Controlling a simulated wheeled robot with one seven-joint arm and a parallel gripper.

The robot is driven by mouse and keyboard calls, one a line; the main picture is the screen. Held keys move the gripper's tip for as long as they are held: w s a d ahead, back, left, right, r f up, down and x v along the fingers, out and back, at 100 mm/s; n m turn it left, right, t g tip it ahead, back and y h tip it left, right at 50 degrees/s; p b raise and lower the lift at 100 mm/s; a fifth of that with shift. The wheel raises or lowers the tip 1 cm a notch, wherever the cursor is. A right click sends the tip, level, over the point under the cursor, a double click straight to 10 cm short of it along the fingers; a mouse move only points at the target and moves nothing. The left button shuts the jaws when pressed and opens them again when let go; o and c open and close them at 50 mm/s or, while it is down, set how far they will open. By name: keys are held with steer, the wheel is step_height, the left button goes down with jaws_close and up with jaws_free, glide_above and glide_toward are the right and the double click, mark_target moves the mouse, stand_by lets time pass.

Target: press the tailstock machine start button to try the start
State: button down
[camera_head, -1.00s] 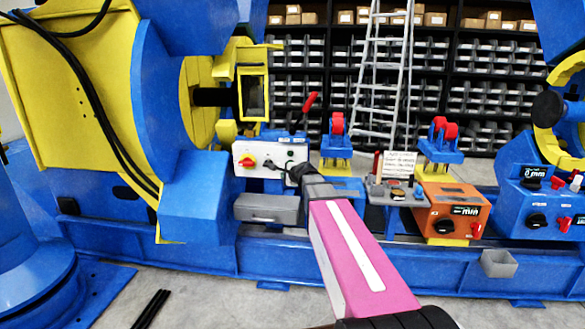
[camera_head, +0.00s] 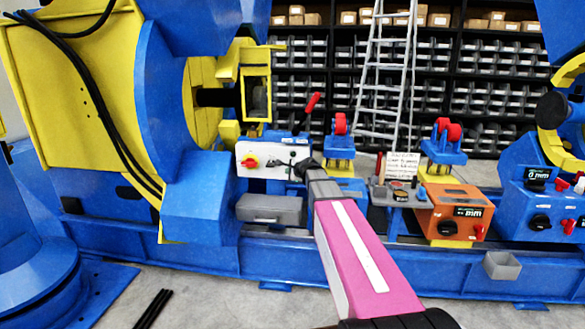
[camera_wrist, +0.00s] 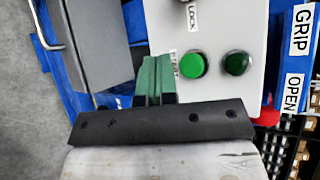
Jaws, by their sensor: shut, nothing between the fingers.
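A pale control box (camera_head: 270,158) with a red and yellow rotary switch (camera_head: 249,162) stands on the machine bed; its panel also shows in the wrist view (camera_wrist: 215,25). In the wrist view a bright green button (camera_wrist: 191,65) sits beside a dark green button or lamp (camera_wrist: 237,62). A small label by the bright button is partly hidden and unreadable. My gripper (camera_wrist: 156,62) is shut and empty, its green fingers just left of the bright button. I cannot tell its distance from the panel. In the head view my gripper (camera_head: 304,167) covers the box's right part.
A grey drawer box (camera_head: 270,208) sits below the control box. A red-tipped lever (camera_head: 312,103) rises behind it. A blue plate with GRIP and OPEN labels (camera_wrist: 296,60) lies right of the panel. An orange box (camera_head: 455,212) stands further right on the bed.

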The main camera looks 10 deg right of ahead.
steer(key=shift+w+d, duration=0.3)
steer(key=shift+w, duration=0.5)
steer(key=shift+w+d, duration=0.25)
steer(key=shift+w, duration=0.55)
steer(key=shift+w, duration=0.1)
stand_by(0.7)
steer(key=shift+w+d, duration=0.1)
steer(key=shift+w, duration=0.2)
steer(key=shift+w+d, duration=0.15)
steer(key=shift+w, duration=0.3)
stand_by(0.8)
steer(key=shift+s, duration=0.15)
steer(key=shift+s+a, duration=0.25)
steer(key=shift+s, duration=0.45)
steer(key=s, duration=0.1)
steer(key=s+a, duration=0.1)
steer(key=s, duration=0.2)
steer(key=shift+s+a, duration=0.3)
steer(key=shift+s, duration=0.1)
